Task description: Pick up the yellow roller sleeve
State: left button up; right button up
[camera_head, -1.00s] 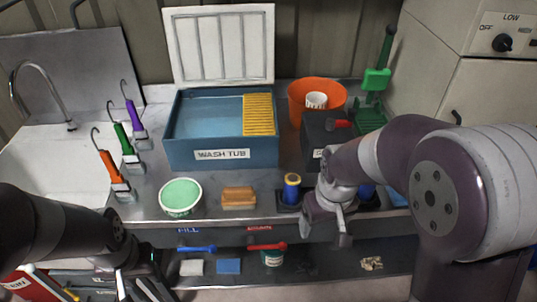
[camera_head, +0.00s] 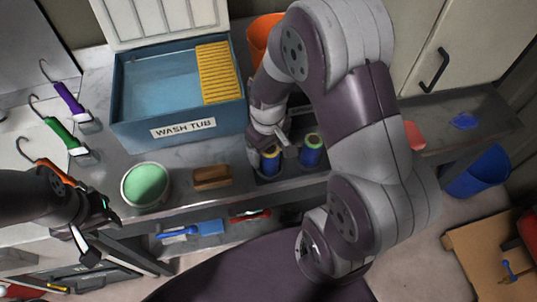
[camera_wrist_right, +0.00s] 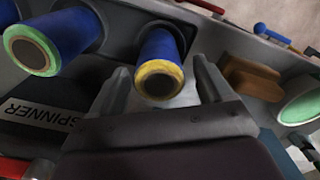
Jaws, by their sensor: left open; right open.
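My left gripper (camera_head: 98,232) is open and empty at the bench's front left.
A green-ringed blue sleeve (camera_head: 311,152) stands just right of the yellow one. A brown block (camera_head: 212,177) and a green-filled tub (camera_head: 146,186) lie to the left. The wash tub (camera_head: 182,133) stands behind. A box labelled SPINNER (camera_wrist_right: 40,118) shows in the wrist view.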

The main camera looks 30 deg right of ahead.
jog(key=f, duration=0.2)
jog(key=shift+s+f, duration=0.35)
jog(key=shift+f, duration=0.2)
jog(key=shift+w+f, duration=0.1)
jog(key=shift+w, duration=0.05)
jog(key=c, duration=1.1)
